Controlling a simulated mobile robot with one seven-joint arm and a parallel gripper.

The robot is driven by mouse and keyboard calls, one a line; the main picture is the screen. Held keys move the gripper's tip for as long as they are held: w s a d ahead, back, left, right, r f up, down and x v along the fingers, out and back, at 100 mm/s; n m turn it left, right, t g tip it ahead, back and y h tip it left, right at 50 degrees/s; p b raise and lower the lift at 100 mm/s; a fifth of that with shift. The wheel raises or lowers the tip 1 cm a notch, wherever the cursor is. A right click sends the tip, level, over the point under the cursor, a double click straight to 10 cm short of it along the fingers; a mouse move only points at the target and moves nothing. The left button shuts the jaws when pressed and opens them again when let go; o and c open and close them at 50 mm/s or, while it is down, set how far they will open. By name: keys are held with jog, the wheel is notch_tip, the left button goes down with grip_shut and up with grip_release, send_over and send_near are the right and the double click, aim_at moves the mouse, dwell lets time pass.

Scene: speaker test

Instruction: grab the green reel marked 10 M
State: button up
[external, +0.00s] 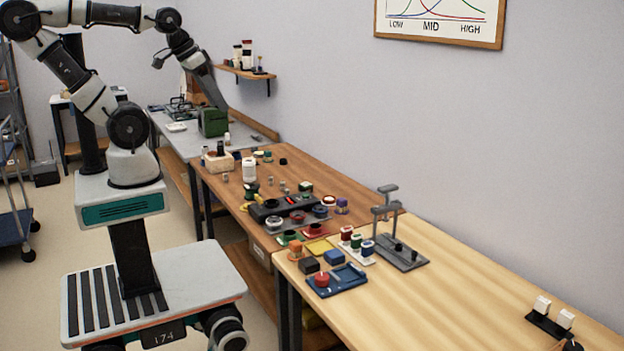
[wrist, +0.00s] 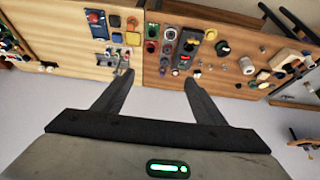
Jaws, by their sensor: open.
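My gripper (external: 190,82) is raised at the left, above the grey far table and away from the small items. In the wrist view its two dark fingers (wrist: 160,74) are spread with nothing between them. Several small green pieces lie on the tables: one (external: 305,187) near the back of the brown table, one (external: 290,237) at its front edge, and one (external: 356,241) on a white rack. No "10 M" marking is readable, so I cannot tell which piece is the green reel.
The brown table (external: 222,205) is crowded with small parts, a white bottle (external: 249,168) and a black tray (external: 268,211). A grey stand (external: 405,254) rises on the light wood table (external: 465,300), which is mostly bare at right. A green box (external: 213,122) stands below my gripper.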

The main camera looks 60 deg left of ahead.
jog(key=m+g+h+b, duration=0.2)
jog(key=m+b, duration=0.2)
jog(key=b, duration=1.9)
send_over(249, 186)
jog(key=s+a, duration=0.2)
jog(key=s, duration=0.3)
notch_tip(249, 186, down, 29)
jog(key=x, duration=0.3)
jog(key=b+x, duration=0.1)
jog(key=x, duration=0.3)
jog(key=a+b+x, duration=0.1)
jog(key=x, duration=0.3)
jog(key=shift+f, duration=0.35)
jog(key=shift+t, duration=0.3)
jog(key=shift+b+x, duration=0.8)
jog(key=shift+x, duration=2.15)
jog(key=shift+d, duration=0.1)
jog(key=shift+c, duration=0.2)
